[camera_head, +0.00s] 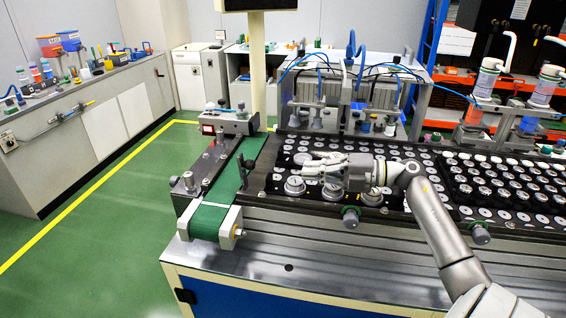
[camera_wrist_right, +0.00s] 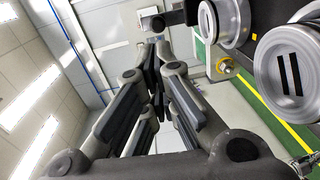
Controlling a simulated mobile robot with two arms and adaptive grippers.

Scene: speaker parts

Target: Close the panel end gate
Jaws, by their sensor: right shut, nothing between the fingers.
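The panel (camera_head: 262,195) is a dark board carrying rows of round silver speaker parts. At its left end, beside the green belt, stands a small black upright piece (camera_head: 243,168) that looks like the end gate; I cannot tell its exact position. My right gripper (camera_head: 306,166) is over the left part of the panel, pointing left, to the right of that black piece and apart from it. In the right wrist view the fingers (camera_wrist_right: 155,62) are shut together with nothing between them. A dark bracket (camera_wrist_right: 158,20) shows beyond the fingertips there; it may be the gate. My left gripper is out of view.
A green conveyor belt (camera_head: 212,215) runs along the panel's left end. Large silver round parts (camera_wrist_right: 285,72) show close on the right of the wrist view. Machines with blue hoses (camera_head: 350,85) stand behind the panel. The green floor at left is clear.

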